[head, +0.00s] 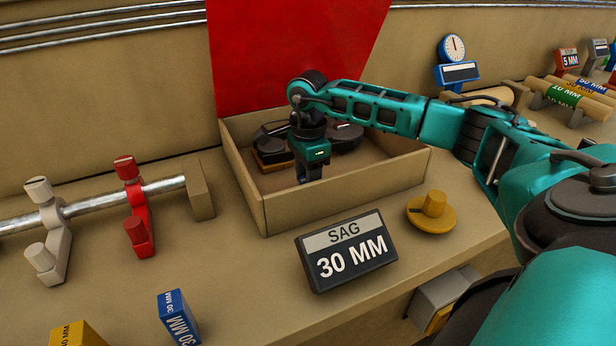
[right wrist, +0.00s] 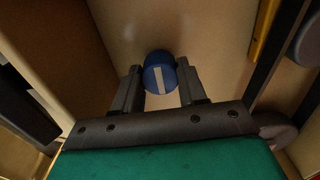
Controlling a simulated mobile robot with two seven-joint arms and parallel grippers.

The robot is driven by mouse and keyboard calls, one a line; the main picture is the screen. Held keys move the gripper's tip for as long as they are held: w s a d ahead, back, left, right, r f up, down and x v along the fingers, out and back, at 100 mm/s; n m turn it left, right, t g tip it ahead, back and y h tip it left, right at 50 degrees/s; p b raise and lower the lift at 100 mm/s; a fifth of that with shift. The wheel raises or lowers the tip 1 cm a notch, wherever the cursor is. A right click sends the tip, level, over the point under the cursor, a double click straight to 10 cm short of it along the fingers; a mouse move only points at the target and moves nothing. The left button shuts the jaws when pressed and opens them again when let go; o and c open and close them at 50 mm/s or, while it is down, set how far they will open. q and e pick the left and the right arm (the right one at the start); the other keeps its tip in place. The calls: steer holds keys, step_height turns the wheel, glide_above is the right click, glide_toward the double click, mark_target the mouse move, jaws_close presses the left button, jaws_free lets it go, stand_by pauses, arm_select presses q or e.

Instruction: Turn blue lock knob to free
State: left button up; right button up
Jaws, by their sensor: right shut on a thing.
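The blue lock knob (right wrist: 156,66) is a round blue cap with a pale stripe, seen from above in the right wrist view. The stripe runs nearly up and down in that picture, tilted slightly. My right gripper (right wrist: 160,80) is shut on the knob, with one finger on each side of it. In the head view my right gripper (head: 304,178) points down inside the open tan box (head: 345,192), near its front wall. There the gripper and the box wall hide most of the knob. My left gripper is not in view.
The box has a raised red lid (head: 290,50) and dark round items (head: 345,137) behind my gripper. A "SAG 30 MM" sign (head: 346,252) and a yellow knob (head: 432,212) stand in front. Red (head: 137,210) and white (head: 48,230) clamps sit on a rod at left.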

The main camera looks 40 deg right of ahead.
steer(key=o, duration=1.1)
steer(key=shift+c, duration=0.2)
step_height(320, 180, up, 13)
steer(key=shift+f, duration=0.1)
stand_by(0.4)
